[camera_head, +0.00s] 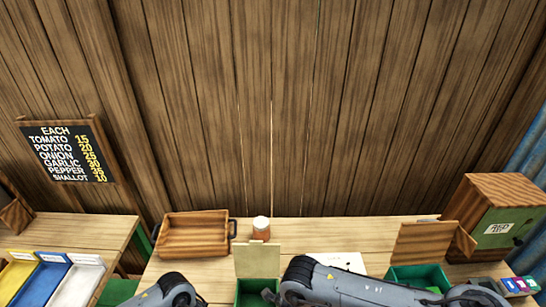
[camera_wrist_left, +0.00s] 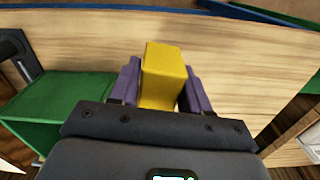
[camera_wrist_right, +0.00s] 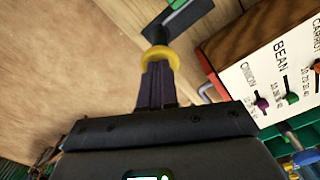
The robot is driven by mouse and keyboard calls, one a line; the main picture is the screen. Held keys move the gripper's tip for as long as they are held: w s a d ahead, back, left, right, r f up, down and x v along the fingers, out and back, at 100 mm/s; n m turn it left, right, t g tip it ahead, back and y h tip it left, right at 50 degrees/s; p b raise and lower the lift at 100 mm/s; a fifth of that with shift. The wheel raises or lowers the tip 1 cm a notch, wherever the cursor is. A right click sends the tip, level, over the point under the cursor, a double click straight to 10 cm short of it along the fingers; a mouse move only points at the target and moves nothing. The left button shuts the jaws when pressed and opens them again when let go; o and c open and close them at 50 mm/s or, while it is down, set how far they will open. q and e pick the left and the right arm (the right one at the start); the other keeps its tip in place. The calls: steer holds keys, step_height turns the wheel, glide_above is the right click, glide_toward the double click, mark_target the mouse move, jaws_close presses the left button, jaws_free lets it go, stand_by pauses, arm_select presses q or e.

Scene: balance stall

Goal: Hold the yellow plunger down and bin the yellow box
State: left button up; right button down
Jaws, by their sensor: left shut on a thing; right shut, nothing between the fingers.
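In the left wrist view the yellow box (camera_wrist_left: 163,75) is gripped between the purple fingers of my left gripper (camera_wrist_left: 160,85), above a pale wooden surface. In the right wrist view my right gripper (camera_wrist_right: 158,80) is shut with nothing between its fingers. Its fingertips are at a yellow ring-shaped piece, the yellow plunger (camera_wrist_right: 160,56), with a dark stem beyond it. They seem to touch, but I cannot tell how far it is pressed. In the head view only my arms show at the bottom edge; both grippers, the box and the plunger are out of sight there.
A green bin (camera_wrist_left: 60,98) lies left of my left gripper in its wrist view. A labelled panel with coloured knobs (camera_wrist_right: 270,90) stands right of my right gripper. The head view shows a wooden tray (camera_head: 192,236), a jar (camera_head: 261,229) and a wooden cabinet (camera_head: 500,200).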

arm_select(q)
steer(key=w+d+r+m, duration=0.6)
steer(key=r+m, duration=0.3)
steer(key=m, duration=0.4)
steer(key=w+d+r+m, duration=0.6)
steer(key=r+m, duration=0.4)
steer(key=m, duration=0.2)
step_height(320, 180, down, 6)
steer(key=shift+w+d+m, duration=0.15)
steer(key=shift+d+m, duration=0.05)
steer(key=shift+m, duration=0.1)
steer(key=o, duration=1.1)
steer(key=shift+o, duration=0.2)
